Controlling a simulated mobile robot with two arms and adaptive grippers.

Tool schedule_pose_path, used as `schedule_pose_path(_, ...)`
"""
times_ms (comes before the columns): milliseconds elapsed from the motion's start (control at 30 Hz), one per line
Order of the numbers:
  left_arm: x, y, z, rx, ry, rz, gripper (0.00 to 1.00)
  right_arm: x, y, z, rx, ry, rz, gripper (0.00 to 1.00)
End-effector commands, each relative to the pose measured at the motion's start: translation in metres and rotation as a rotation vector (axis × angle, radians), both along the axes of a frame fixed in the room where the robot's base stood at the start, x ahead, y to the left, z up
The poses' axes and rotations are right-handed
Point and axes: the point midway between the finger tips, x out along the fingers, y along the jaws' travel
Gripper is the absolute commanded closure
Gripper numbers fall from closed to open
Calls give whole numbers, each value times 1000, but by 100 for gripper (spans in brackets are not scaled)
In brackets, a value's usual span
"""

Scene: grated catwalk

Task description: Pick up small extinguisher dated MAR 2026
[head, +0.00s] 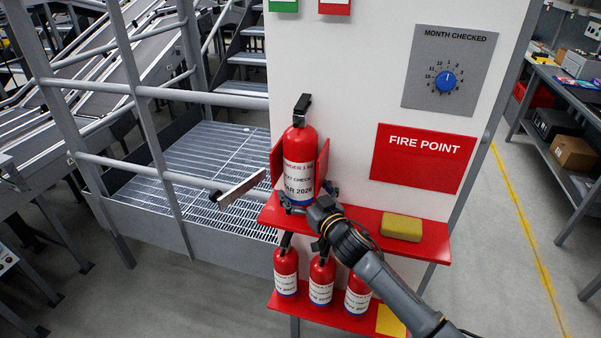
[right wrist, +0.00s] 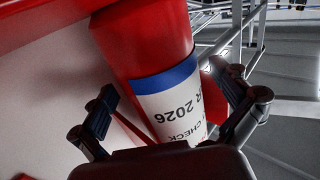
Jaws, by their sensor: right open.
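A red extinguisher (head: 300,150) with a black top stands upright on the upper red shelf (head: 360,222). The readable end of its label says "AR 2026"; the rest of that line is cut off. My right gripper (head: 309,200) is open at its lower part, with one finger on each side. In the right wrist view, the extinguisher (right wrist: 150,45) lies between the spread fingers (right wrist: 172,103), its label upside down. Contact cannot be told. Three more red extinguishers, a left (head: 286,268), a middle (head: 321,278) and a right one (head: 358,290), stand on the lower shelf, dates too small to read. My left gripper is out of view.
A red side plate (head: 324,160) stands close beside the upper extinguisher. A yellow block (head: 402,227) lies on the upper shelf, right of my arm. A FIRE POINT sign (head: 424,158) and a dial plate (head: 450,70) are on the white panel. A railing (head: 150,93) stands left.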

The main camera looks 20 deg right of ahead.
Motion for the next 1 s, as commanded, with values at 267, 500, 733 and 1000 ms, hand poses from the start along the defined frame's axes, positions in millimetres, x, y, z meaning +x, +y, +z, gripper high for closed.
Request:
schedule_pose_path(267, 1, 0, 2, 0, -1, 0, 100, 11, 3, -1, 0, 1, 1, 0)
schedule_pose_path(500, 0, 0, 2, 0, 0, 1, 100, 11, 2, -1, 0, 1, 1, 29)
schedule_pose_path(733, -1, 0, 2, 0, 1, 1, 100, 11, 2, -1, 0, 1, 0, 75)
schedule_pose_path(1000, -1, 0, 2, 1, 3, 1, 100, 12, 3, 8, 3, -17, 4, 88)
